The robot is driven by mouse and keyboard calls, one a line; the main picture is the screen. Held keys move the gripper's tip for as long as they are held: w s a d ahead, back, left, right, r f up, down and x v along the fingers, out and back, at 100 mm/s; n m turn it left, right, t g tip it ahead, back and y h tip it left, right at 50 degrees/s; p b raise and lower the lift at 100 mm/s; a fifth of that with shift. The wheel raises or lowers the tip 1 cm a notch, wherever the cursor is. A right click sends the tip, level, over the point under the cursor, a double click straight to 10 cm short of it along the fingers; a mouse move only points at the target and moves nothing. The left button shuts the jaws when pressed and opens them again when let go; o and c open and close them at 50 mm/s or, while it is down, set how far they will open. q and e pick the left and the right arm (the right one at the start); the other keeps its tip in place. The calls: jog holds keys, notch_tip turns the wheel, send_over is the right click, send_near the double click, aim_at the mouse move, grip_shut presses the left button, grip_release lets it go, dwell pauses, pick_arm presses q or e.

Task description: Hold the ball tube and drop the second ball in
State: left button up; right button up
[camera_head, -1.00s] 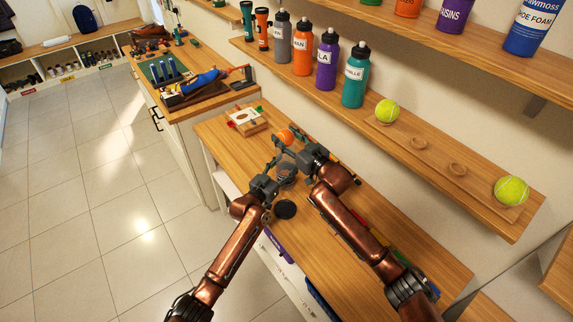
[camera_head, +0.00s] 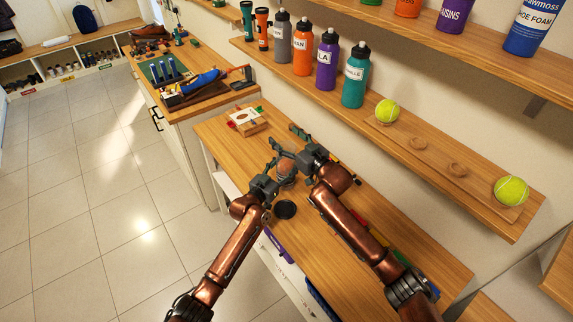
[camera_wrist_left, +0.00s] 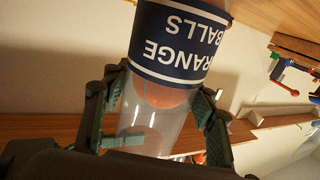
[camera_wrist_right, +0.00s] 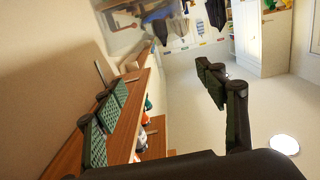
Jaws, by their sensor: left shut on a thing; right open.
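The clear ball tube (camera_wrist_left: 165,130) has a navy label reading "ORANGE BALLS", seen upside down in the left wrist view. My left gripper (camera_wrist_left: 163,98) is shut around it, one finger on each side. An orange ball (camera_wrist_left: 168,97) shows through the wall beside the label, and more orange shows beyond the label. In the head view the tube (camera_head: 287,172) is partly hidden by the grippers, with orange showing near its top. My right gripper (camera_head: 286,139) is open just above and beyond the tube. Its fingers (camera_wrist_right: 160,95) are apart and empty in the right wrist view.
A round black lid (camera_head: 285,209) lies on the wooden bench (camera_head: 235,160) near the left gripper. Two tennis balls (camera_head: 387,111) (camera_head: 511,190) and several bottles stand on the wall shelf.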

notch_tip(320, 180, up, 10)
dwell(0.4)
pick_arm(q)
jog(key=o, duration=1.2)
jog(key=shift+o, duration=0.2)
pick_arm(e)
jog(key=shift+f, duration=0.1)
pick_arm(q)
jog(key=shift+s, duration=0.1)
